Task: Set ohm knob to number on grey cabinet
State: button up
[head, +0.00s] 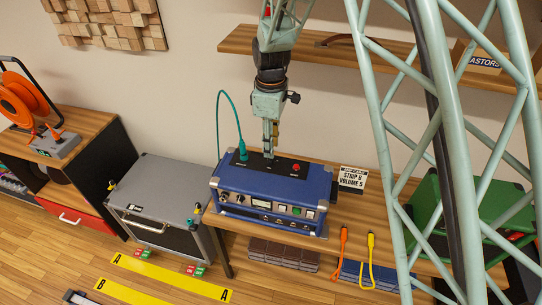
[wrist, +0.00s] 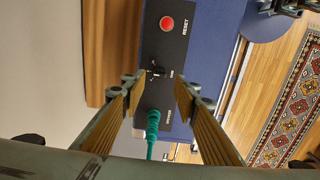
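The grey cabinet (head: 165,190) stands on the floor left of the bench, with a small plate (head: 134,208) and a dark label on its front. I cannot read any number there. The blue amp (head: 230,190) sits on the bench. In the wrist view, its black top panel (wrist: 178,50) carries a small dark knob (wrist: 157,72) with a light mark; I cannot read its setting. My gripper (wrist: 159,84) is open and points down at the panel, with the knob between its fingers in the picture. I cannot tell whether they touch it. In the head view, my gripper (head: 269,153) hides the knob.
A red reset button (wrist: 167,23) and a teal plug (wrist: 153,120) with its cable flank the knob. A card (head: 352,179) reading "STRIP B VOLUME 5" stands right of the amp. A wooden shelf (head: 330,52) runs behind the arm. Yellow strips A and B (head: 170,277) lie on the floor.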

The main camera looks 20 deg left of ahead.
aim_at(271, 161)
jog(key=shift+f, duration=2.7)
jog(key=shift+c, duration=0.7)
jog(key=c, duration=0.7)
